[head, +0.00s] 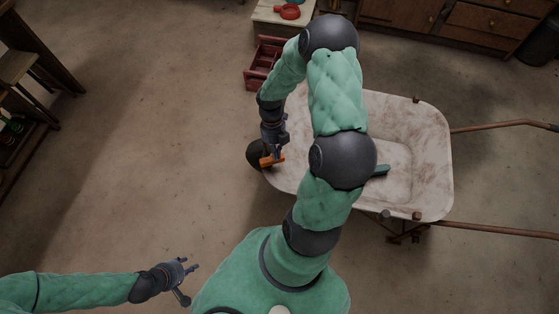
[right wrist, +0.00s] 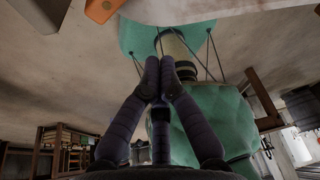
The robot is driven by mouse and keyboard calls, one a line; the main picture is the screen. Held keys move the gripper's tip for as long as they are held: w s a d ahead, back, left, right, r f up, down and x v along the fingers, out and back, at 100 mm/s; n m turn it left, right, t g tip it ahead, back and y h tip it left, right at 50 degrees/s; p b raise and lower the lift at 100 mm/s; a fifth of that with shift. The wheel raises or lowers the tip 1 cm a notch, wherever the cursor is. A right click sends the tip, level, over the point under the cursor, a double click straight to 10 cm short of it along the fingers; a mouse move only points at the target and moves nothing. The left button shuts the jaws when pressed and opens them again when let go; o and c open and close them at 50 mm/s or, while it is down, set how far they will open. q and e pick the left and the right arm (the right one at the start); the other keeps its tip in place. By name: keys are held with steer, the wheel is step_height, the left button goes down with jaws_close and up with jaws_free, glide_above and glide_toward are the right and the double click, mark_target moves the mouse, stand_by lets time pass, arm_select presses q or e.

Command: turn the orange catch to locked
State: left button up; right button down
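The orange catch (head: 272,160) is a small bar at the near-left rim of the pale wheelbarrow tray (head: 420,150). An orange piece, seemingly the same catch (right wrist: 101,9), shows at the top left of the right wrist view, apart from the fingertips. My right gripper (head: 279,150) is right above the catch in the head view; I cannot tell there whether it touches. In the right wrist view its fingertips (right wrist: 163,68) are together with nothing seen between them. My left gripper (head: 190,276) is open and empty over the floor at lower left.
A dark wheel (head: 256,153) is beside the catch. The wheelbarrow's handles (head: 500,127) reach right. A red crate (head: 262,64) stands behind, near a small table with a red item (head: 287,12). My right arm hides part of the tray. The floor at left is clear.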

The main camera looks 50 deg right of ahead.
mark_target(272, 160)
steer(key=s+f+n+b, duration=0.1)
steer(key=s+f+b, duration=0.35)
steer(key=f, duration=0.55)
steer(key=w, duration=0.1)
steer(key=w+d+b, duration=0.1)
steer(key=w, duration=0.1)
steer(key=w+r+b, duration=0.1)
steer(key=shift+w+d+r, duration=0.1)
steer(key=shift+w+d, duration=0.1)
steer(key=shift+d, duration=0.15)
